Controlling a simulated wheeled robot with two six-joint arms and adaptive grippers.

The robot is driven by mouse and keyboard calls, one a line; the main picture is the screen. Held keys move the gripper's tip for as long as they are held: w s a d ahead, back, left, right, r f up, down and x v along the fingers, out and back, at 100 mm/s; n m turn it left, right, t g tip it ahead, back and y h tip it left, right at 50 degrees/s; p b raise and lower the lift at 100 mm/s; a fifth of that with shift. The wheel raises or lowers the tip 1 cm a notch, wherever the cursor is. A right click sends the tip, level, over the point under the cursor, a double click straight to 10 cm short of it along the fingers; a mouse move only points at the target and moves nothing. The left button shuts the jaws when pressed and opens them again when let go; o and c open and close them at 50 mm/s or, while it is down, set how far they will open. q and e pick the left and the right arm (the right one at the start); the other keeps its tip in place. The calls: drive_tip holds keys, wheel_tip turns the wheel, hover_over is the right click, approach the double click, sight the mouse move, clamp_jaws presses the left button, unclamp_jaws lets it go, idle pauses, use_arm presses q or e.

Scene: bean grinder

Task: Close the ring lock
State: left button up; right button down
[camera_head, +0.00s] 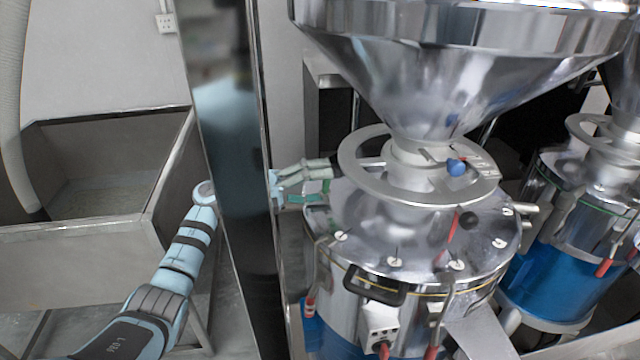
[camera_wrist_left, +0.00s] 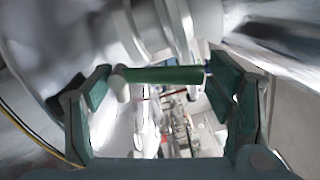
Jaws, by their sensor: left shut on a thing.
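A pale metal ring (camera_head: 354,143) encircles the neck below the steel hopper, above the round grinder lid (camera_head: 345,215). A blue knob (camera_head: 456,167) shows at its right part. My left gripper (camera_head: 326,182) is at the ring's left edge, above the lid's left side. In the left wrist view its two green-padded fingers (camera_wrist_left: 165,90) stand apart, with a green bar (camera_wrist_left: 165,75) across the gap between them. The gripper is shut on this bar; how the bar joins the ring is hard to make out. My right gripper is not in view.
A dark upright post (camera_head: 235,150) stands in front of my left forearm. The large hopper (camera_head: 450,70) overhangs the ring. A second grinder (camera_head: 575,250) stands at right. A grey bin (camera_head: 90,240) is at left. A black handle (camera_head: 375,288) sticks out at the lid's front.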

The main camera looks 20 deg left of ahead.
use_arm(q)
drive_tip(key=o, duration=1.7)
drive_tip(key=shift+s, duration=0.1)
